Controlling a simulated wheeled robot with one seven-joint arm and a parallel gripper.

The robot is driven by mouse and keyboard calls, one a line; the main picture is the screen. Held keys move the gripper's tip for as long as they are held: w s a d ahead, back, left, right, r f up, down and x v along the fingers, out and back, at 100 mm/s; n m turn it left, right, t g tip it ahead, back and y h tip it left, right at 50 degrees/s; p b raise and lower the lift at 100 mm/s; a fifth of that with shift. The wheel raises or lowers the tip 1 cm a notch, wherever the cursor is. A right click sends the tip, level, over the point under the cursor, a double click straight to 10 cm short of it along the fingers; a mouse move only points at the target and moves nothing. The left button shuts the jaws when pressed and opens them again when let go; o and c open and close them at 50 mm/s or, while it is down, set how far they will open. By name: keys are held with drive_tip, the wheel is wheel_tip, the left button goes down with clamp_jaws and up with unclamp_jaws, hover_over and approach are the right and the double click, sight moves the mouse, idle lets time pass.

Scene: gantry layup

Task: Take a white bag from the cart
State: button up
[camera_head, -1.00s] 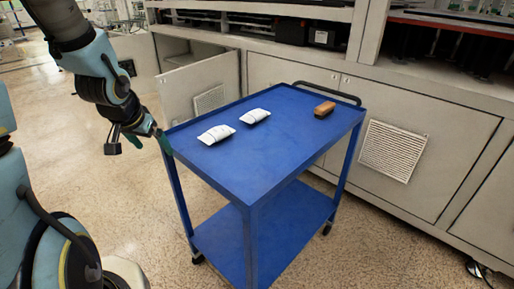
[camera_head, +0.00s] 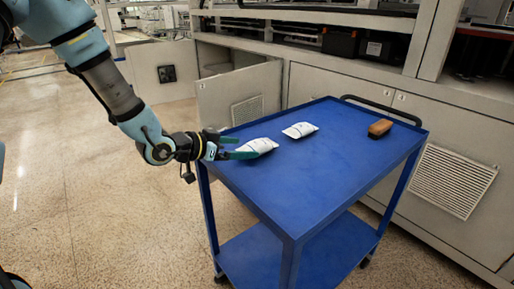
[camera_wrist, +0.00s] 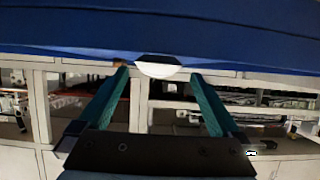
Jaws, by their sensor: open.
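Two white bags lie on the blue cart's top (camera_head: 300,195). The nearer white bag (camera_head: 260,146) is close to the left edge, and the farther white bag (camera_head: 300,130) lies to its right and behind. My gripper (camera_head: 241,147) reaches in low from the left over the cart edge, with its green fingers open at the nearer bag's left end. In the wrist view, a white bag (camera_wrist: 158,68) shows ahead, between and beyond the two spread finger tips (camera_wrist: 160,77). Whether a finger touches the bag cannot be told.
A brown-orange block (camera_head: 380,128) lies at the cart's right end, near a black handle (camera_head: 385,108). Grey cabinets (camera_head: 450,185) with vents stand behind, one door (camera_head: 238,98) open. A lower blue shelf (camera_head: 335,248) is empty where seen. The floor to the left is clear.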

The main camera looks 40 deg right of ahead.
sight(247, 148)
drive_tip(key=p+x, duration=0.1)
drive_tip(key=x, duration=0.4)
drive_tip(key=shift+s+d, duration=0.1)
drive_tip(key=shift+c, duration=0.2)
drive_tip(key=c, duration=1.3)
